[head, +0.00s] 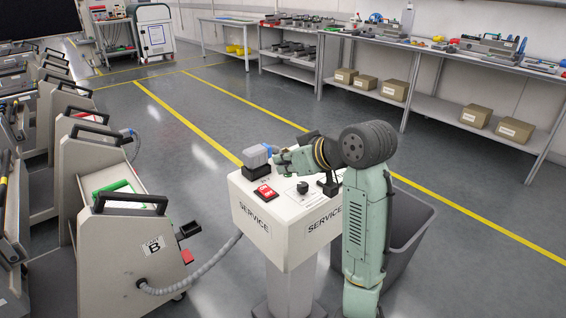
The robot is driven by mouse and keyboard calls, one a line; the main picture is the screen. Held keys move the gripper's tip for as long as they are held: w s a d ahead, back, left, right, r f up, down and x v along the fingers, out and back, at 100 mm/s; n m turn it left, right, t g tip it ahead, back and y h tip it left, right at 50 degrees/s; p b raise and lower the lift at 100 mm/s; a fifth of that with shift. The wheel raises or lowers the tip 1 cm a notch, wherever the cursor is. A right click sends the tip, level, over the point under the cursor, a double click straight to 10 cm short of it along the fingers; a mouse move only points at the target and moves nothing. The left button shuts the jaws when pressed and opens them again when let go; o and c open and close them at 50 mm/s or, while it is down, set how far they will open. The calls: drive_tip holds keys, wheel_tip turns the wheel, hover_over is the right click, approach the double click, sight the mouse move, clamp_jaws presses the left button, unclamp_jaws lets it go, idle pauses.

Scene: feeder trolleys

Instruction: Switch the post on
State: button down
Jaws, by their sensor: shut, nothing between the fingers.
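The service post (262,236) is a white box on a grey column, with SERVICE on two faces. On its sloping top are a red switch (265,192), a small black knob (303,187) and a grey and blue plug (256,158) in a black socket. Whether the switch is on or off is too small to tell. My gripper (281,160) is shut and empty. It is over the top of the post, just right of the plug and above and behind the red switch; whether it touches the plug I cannot tell. My green arm hides part of the post's right side.
Trolley B (115,252) stands at the left. A grey hose (195,278) runs from it towards the post. A dark bin (405,235) is behind my arm. A long workbench (440,50) lines the back right. Open floor with yellow lines lies between.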

drive_tip(key=p, duration=0.1)
hover_over(264, 186)
drive_tip(key=s+d, duration=0.1)
drive_tip(key=s, duration=0.1)
wheel_tip(264, 186, down, 4)
drive_tip(key=shift+w+d+f, duration=0.1)
wheel_tip(264, 186, down, 2)
drive_tip(key=shift+w+f+p, duration=0.15)
drive_tip(key=shift+f+p, duration=0.05)
drive_tip(key=shift+p, duration=0.15)
drive_tip(key=shift+w+f, duration=0.1)
drive_tip(key=shift+f, duration=0.55)
drive_tip(key=shift+f, duration=0.1)
drive_tip(key=shift+w+a+f, duration=0.2)
drive_tip(key=shift+a+f, duration=0.05)
drive_tip(key=shift+a, duration=0.05)
drive_tip(key=shift+w+a, duration=0.25)
drive_tip(key=shift+w+f, duration=0.2)
